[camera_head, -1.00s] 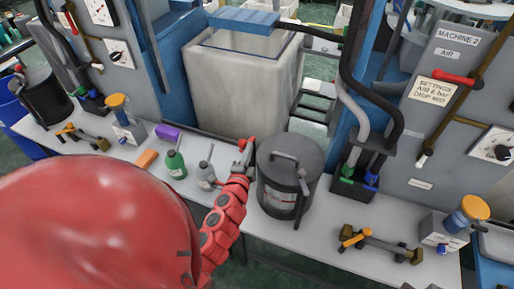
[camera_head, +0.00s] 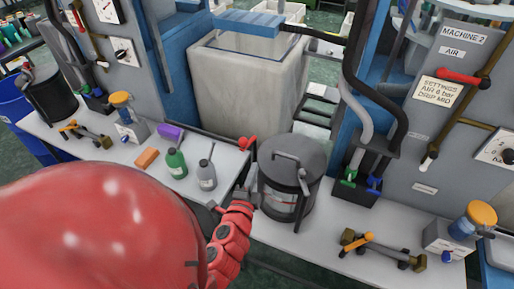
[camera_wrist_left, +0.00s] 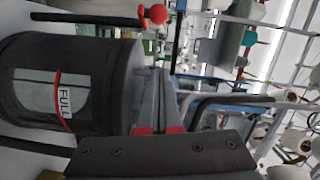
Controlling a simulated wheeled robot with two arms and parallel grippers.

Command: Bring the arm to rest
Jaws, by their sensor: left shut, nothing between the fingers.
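My left arm comes in red from the lower left in the head view. In the left wrist view the gripper's fingers (camera_wrist_left: 157,85) are together and empty. The same canister, with a "FULL" label (camera_wrist_left: 64,102), lies close beside them there; I cannot tell whether they touch. My right gripper is in neither view.
A red knob (camera_head: 247,142) is behind the gripper. A large pale bin (camera_head: 245,90) stands behind.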

